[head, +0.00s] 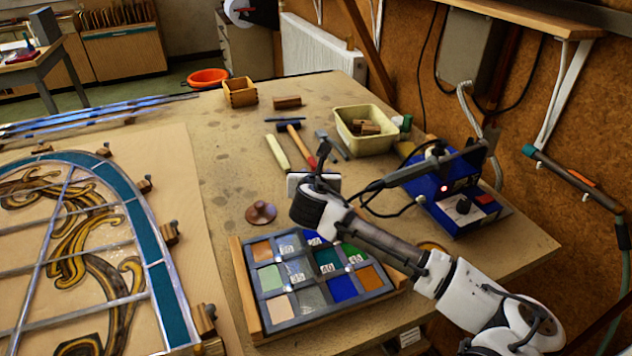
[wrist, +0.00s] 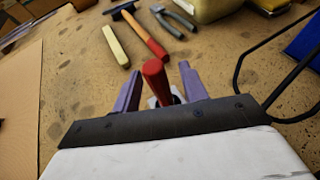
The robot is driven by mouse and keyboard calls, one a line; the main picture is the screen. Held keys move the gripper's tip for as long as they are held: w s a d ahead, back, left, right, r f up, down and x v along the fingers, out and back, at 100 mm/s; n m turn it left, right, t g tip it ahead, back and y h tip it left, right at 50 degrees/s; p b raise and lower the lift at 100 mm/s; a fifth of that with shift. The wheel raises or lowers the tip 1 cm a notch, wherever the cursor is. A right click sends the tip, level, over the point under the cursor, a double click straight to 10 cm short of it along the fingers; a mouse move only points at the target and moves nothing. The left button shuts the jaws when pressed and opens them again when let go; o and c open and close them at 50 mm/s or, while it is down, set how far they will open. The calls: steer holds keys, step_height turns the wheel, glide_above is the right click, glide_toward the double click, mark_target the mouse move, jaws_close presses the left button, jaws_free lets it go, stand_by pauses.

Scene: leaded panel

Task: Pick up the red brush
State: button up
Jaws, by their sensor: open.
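A red upright-looking handle, which I take as the red brush (wrist: 155,77), shows in the wrist view between the two purple fingers of my gripper (wrist: 160,84). Its top is rounded, and its lower part is hidden by the fingers and my gripper's body. My gripper is open, with a finger on each side of the handle. I cannot tell whether either finger touches it. In the head view my gripper (head: 314,180) is low over the bench, and the brush is hidden behind it.
A hammer (head: 300,146), a pale bar (head: 277,152) and pliers (head: 333,144) lie just beyond. A cream bin (head: 350,117) stands behind. A blue soldering station (head: 460,208) is at right, a glass sample tray (head: 262,322) nearer, and a leaded panel (head: 158,262) at left.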

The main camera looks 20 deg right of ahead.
jaws_close()
steer(key=shift+r, duration=0.1)
step_height(320, 180, up, 10)
steer(key=shift+f+b, duration=0.1)
steer(key=shift+b, duration=0.85)
steer(key=c, duration=0.8)
jaws_free()
jaws_close()
